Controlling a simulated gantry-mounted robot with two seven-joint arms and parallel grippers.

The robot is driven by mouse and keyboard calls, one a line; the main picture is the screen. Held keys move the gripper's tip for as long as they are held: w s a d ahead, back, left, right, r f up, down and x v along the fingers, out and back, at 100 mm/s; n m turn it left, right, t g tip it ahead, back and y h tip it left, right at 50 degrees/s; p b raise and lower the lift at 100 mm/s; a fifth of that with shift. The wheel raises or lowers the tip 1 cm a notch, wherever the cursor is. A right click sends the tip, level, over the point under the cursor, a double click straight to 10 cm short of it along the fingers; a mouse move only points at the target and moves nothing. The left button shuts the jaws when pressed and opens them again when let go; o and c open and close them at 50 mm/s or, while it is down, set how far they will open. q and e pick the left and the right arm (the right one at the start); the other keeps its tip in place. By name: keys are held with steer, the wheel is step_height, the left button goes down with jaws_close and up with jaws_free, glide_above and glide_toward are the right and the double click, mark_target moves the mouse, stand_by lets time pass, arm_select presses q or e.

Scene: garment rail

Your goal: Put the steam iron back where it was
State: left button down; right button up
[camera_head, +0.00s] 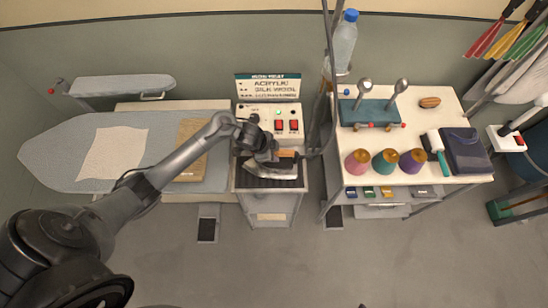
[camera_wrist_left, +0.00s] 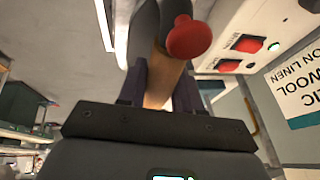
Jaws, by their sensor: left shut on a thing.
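The steam iron (camera_head: 270,173) has a pale metal soleplate body and a brown wooden handle. It is over the dark ribbed rest (camera_head: 262,183) on top of the white steam station; I cannot tell whether it touches the rest. My left gripper (camera_head: 279,155) is shut on the handle from above. In the left wrist view the brown handle (camera_wrist_left: 158,88) lies between the two dark fingers of my left gripper (camera_wrist_left: 160,85), with a red knob (camera_wrist_left: 192,38) beyond. My right gripper is not in view.
The ironing board (camera_head: 65,155), with a cream cloth, stands at left. The station's switch panel (camera_head: 260,112) and a sign (camera_head: 268,86) rise behind the iron.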

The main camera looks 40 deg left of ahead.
mark_target(286, 169)
arm_select(q)
steer(key=shift+w+f, duration=0.15)
steer(key=shift+f, duration=1.75)
steer(key=c, duration=1.2)
jaws_free()
steer(key=shift+f, duration=0.3)
steer(key=o, duration=0.4)
steer(key=shift+a, duration=0.1)
